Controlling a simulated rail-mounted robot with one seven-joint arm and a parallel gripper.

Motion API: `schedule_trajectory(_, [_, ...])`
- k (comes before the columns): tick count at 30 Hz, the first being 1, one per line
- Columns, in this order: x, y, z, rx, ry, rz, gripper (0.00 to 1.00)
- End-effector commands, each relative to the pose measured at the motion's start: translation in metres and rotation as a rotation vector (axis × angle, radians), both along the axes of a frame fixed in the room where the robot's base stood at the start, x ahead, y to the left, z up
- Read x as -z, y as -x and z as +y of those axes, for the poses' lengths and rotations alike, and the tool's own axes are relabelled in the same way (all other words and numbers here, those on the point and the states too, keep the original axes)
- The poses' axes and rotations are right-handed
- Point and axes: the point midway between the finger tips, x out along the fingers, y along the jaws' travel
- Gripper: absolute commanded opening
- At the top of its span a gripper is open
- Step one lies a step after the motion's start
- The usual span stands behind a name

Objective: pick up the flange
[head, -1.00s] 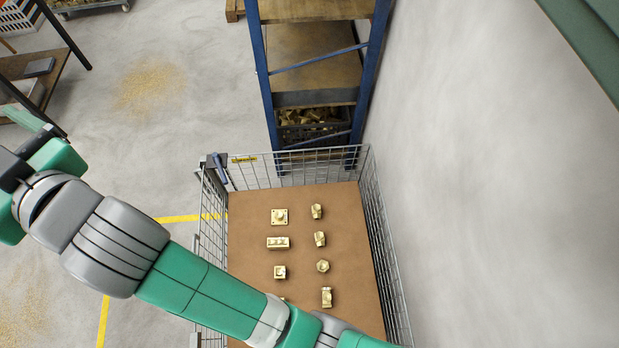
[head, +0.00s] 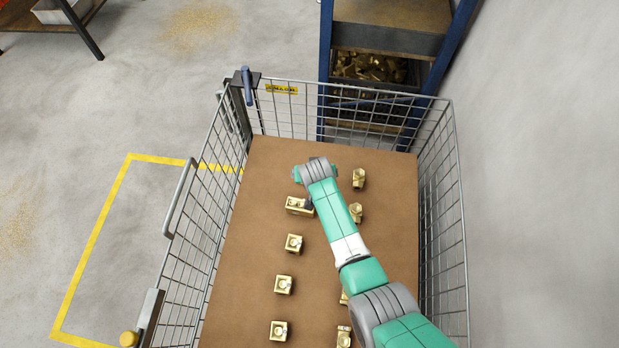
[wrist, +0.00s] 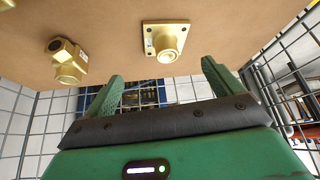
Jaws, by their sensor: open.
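The flange (wrist: 166,42) is a brass square plate with corner holes and a round raised boss. In the wrist view it lies on the brown board at the top centre, boss facing my gripper. My gripper (wrist: 161,80) is open and empty. Its two green fingers are spread wide, and the flange shows between and beyond their tips, apart from them. In the head view the end of my arm is over the far part of the board and hides the flange.
The brown board (head: 248,240) lies inside a wire-mesh cage (head: 460,230). A brass block (head: 299,206) and angled fittings (head: 359,178) lie close by; another fitting (wrist: 67,61) shows in the wrist view. A blue-framed rack (head: 390,42) stands behind the cage.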

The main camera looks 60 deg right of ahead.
Motion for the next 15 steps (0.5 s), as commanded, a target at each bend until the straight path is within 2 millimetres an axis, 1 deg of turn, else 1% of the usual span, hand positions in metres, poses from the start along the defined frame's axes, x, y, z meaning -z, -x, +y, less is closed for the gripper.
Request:
schedule_trajectory(6, [0.023,-0.007,-0.01,-0.001,0.001,-0.001,0.92])
schedule_trajectory(9, [0.023,-0.008,-0.011,-0.001,0.001,-0.001,0.92])
schedule_trajectory(10, [0.026,-0.009,-0.012,-0.001,0.001,-0.001,0.92])
schedule_trajectory(15, [0.056,-0.021,-0.02,-0.002,0.002,-0.001,0.92])
